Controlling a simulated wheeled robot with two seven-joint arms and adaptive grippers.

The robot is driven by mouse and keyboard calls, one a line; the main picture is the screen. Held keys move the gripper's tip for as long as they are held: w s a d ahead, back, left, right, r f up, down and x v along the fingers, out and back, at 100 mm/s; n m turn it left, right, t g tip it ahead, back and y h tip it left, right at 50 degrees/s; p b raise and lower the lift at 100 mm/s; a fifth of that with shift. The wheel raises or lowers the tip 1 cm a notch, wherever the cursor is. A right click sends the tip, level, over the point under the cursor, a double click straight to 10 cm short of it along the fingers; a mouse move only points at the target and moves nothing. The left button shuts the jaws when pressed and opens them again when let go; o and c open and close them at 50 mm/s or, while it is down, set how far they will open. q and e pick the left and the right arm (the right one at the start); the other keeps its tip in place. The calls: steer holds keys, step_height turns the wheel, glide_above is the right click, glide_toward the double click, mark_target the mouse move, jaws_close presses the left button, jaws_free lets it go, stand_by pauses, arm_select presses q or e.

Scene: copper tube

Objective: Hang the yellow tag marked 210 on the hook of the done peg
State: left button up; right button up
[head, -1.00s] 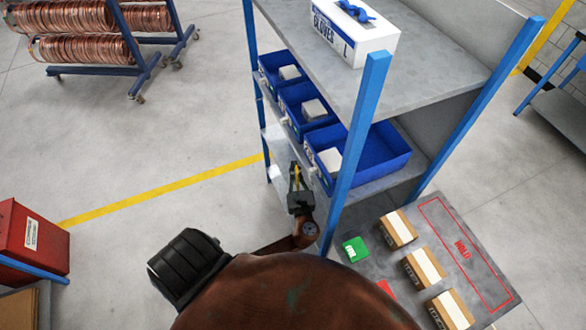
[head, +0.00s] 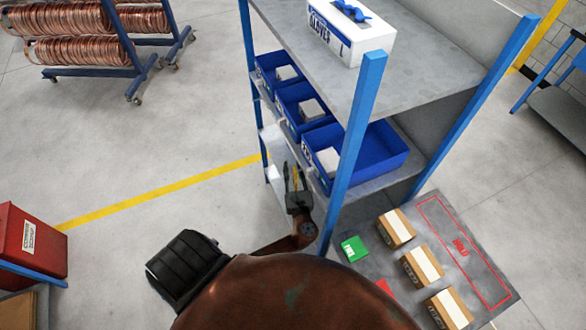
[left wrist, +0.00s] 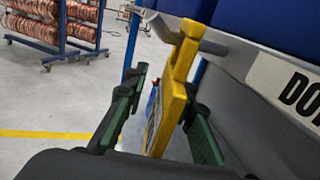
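The yellow tag (left wrist: 172,105) is upright in the left wrist view, seen nearly edge-on, so its number cannot be read. Its narrow top meets the grey hook (left wrist: 208,45) and appears to hang there; the exact seating of the loop is unclear. A white label (left wrist: 290,85) with the letters "DO" is to the right of the hook. My left gripper (left wrist: 163,98) is open, with a green-padded finger on each side of the tag and gaps between. In the head view my left gripper (head: 294,180) is beside the shelf's left side. My right gripper is out of view.
The blue-posted shelf (head: 440,60) holds several blue bins (head: 385,150) and a glove box (head: 345,35). Cartons (head: 425,265) lie on a grey mat at the lower right. Copper coils (head: 70,50) stand far left.

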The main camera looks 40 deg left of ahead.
mark_target(296, 188)
arm_select(q)
steer(key=v, duration=1.2)
steer(key=shift+s, duration=0.1)
steer(key=shift+f, duration=0.1)
steer(key=s+a+f+n+g+h+b, duration=0.1)
steer(key=s+f+n+g+h, duration=0.15)
steer(key=f, duration=0.95)
steer(key=s+a+f+n+g+h, duration=0.2)
steer(key=s+f, duration=0.1)
steer(key=f, duration=0.9)
steer(key=s+a+f+n+g+h+b, duration=0.1)
steer(key=s+f+n+g+h, duration=0.15)
steer(key=f, duration=0.95)
steer(key=s+d+f+n+g+h+b, duration=0.1)
steer(key=s+f+n+g+h, duration=0.1)
steer(key=s+f+n, duration=0.7)
steer(key=s+d+f+n+g+h, duration=0.1)
steer(key=s+f+n+h, duration=0.3)
steer(key=s, duration=1.7)
step_height(296, 188, down, 9)
steer(key=n+g, duration=0.1)
steer(key=n, duration=0.4)
steer(key=shift+f+b, duration=0.15)
steer(key=shift+b, duration=0.25)
